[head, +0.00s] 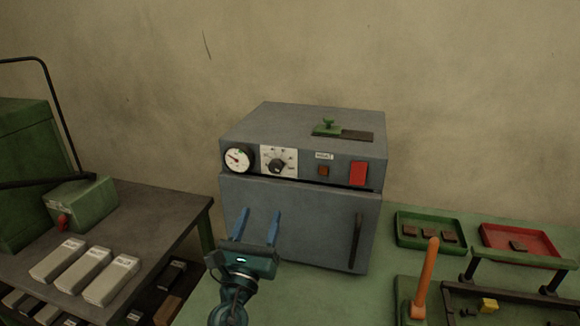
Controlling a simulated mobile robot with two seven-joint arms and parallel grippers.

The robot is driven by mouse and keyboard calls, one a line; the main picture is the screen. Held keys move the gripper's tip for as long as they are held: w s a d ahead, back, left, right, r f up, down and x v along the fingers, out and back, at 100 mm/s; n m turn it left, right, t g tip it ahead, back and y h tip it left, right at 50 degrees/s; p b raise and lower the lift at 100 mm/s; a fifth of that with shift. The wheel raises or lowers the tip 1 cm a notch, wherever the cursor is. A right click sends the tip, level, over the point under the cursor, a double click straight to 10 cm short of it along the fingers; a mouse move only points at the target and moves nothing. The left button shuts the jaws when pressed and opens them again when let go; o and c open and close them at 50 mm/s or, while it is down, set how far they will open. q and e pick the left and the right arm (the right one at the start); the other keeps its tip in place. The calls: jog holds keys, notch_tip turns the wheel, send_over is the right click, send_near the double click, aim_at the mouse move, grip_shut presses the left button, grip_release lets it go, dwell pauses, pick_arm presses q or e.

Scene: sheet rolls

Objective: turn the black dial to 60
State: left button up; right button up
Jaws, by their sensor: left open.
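The black dial (277,167) sits on a white scale plate (264,155) on the upper front panel of a grey box-shaped machine (300,222). The marks around the dial are too small to read, so I cannot tell its setting. My left gripper (258,213) is open and empty, with its two blue fingers pointing up in front of the machine's door, below the dial and a little to its left. It appears apart from the dial. My right gripper is not in view.
A round gauge (237,159) is left of the dial; a red switch (358,173) is to the right. A dark door handle (356,242) stands upright. An orange lever (426,275), green tray (428,243) and red tray (490,236) are at right. Grey packs (84,272) lie left.

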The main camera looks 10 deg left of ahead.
aim_at(277, 169)
pick_arm(q)
jog(key=p+x, duration=0.1)
jog(key=x, duration=1.2)
jog(key=shift+s+r, duration=0.1)
jog(key=c, duration=1)
jog(key=shift+o, duration=0.2)
